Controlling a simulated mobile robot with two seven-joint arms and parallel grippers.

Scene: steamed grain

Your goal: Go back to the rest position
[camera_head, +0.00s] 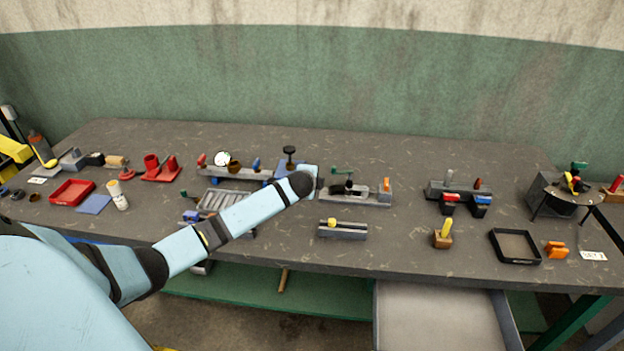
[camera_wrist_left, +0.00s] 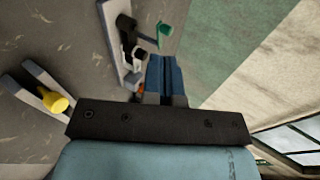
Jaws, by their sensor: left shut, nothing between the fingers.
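My left arm reaches in from the left in the head view, over the middle of the workbench (camera_head: 400,240). Its wrist end is near the bench's centre, and the hand is mostly hidden behind it. In the left wrist view, my left gripper (camera_wrist_left: 167,75) has its two blue fingers together with nothing between them. Beyond and beside them is a grey fixture with a green handle (camera_wrist_left: 165,30); the same fixture stands right of my wrist in the head view (camera_head: 357,197). My right gripper is not in either view.
A grey block with a yellow knob (camera_head: 342,230) lies in front of my wrist. A red tray (camera_head: 72,192) and red holders (camera_head: 161,168) stand at the left. A black tray (camera_head: 515,246) and orange piece (camera_head: 556,250) are at the right. A wall closes off the back.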

